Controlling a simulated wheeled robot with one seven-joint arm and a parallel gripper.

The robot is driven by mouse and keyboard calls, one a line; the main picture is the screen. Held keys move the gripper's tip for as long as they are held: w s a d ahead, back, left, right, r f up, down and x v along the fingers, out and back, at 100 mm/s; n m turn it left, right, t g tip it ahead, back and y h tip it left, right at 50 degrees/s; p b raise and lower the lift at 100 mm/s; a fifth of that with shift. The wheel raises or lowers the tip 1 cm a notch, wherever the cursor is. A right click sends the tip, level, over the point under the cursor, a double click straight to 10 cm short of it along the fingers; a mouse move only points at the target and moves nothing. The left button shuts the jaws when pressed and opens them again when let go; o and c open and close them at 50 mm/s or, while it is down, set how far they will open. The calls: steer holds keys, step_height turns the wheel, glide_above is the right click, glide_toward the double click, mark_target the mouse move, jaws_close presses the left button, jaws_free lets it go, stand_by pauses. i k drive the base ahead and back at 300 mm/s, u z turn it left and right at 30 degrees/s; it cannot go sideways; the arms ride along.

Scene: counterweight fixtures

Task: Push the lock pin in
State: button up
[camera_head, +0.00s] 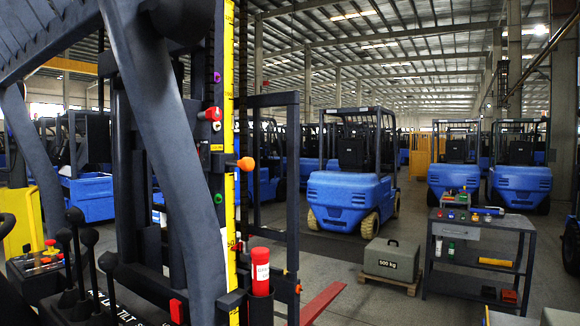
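An orange ball-shaped knob (245,164) sticks out to the right of the upright yellow scale (230,200) on the dark mast. A red knob (210,114) with a pale piece beside it sits higher, just left of the scale. I cannot tell for sure which of these is the lock pin, nor how deep either one sits. A small orange piece (298,288) shows low on the dark post to the right. My gripper is not in view, and nothing is seen touching the knobs.
A red cylinder (260,272) stands low beside the scale. Control levers (75,240) are at lower left. A 500 kg weight (391,260) rests on a pallet. A dark workbench (478,225) with tools stands at right. Blue forklifts (350,190) fill the background. Dark beams cross the left foreground.

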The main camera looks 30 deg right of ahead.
mark_target(246, 164)
steer(key=z, duration=0.5)
steer(key=k, duration=0.55)
steer(key=z, duration=0.4)
steer(key=i, duration=1.2)
steer(key=u, duration=0.1)
